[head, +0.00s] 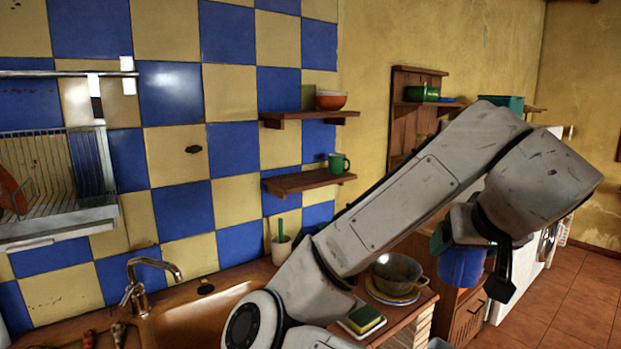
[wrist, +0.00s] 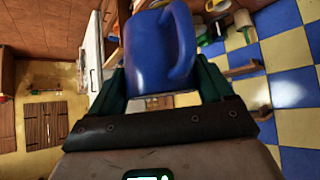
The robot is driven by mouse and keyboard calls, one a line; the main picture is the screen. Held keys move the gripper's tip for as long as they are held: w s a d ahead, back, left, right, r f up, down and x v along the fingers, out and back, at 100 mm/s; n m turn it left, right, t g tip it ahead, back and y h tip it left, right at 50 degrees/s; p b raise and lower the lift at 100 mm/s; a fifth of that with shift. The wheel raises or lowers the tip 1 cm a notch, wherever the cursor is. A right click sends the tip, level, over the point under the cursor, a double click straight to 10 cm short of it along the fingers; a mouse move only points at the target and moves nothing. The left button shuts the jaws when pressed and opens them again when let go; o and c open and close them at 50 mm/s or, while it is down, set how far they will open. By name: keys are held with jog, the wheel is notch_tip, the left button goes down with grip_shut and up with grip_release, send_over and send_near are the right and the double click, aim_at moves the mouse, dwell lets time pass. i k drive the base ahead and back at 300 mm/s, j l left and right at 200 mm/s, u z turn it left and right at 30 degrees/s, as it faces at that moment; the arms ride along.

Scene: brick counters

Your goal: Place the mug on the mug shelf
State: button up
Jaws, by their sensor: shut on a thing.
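A blue mug (head: 460,267) hangs below the end of my arm at the right of the head view. My gripper (head: 472,258) is shut on it. In the wrist view the mug (wrist: 152,55) sits between the two green fingers of my gripper (wrist: 160,82), with its handle to the right. A small wooden wall shelf (head: 305,182) holds a green mug (head: 339,163) at its right end; its left part is bare. My gripper is well to the right of this shelf and lower, apart from it.
A higher shelf (head: 285,116) bears an orange bowl (head: 331,100). A pot (head: 397,272) on plates and a sponge (head: 364,319) are on the counter behind my arm. A dish rack (head: 60,180) and tap (head: 140,280) are at left.

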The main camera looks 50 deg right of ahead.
aim_at(289, 184)
jog(key=i+l, duration=0.2)
jog(key=i, duration=0.25)
jog(key=i+l, duration=0.25)
jog(key=i, duration=0.25)
jog(key=i+l, duration=0.2)
jog(key=i, duration=0.25)
jog(key=i+l, duration=0.25)
jog(key=i, duration=0.2)
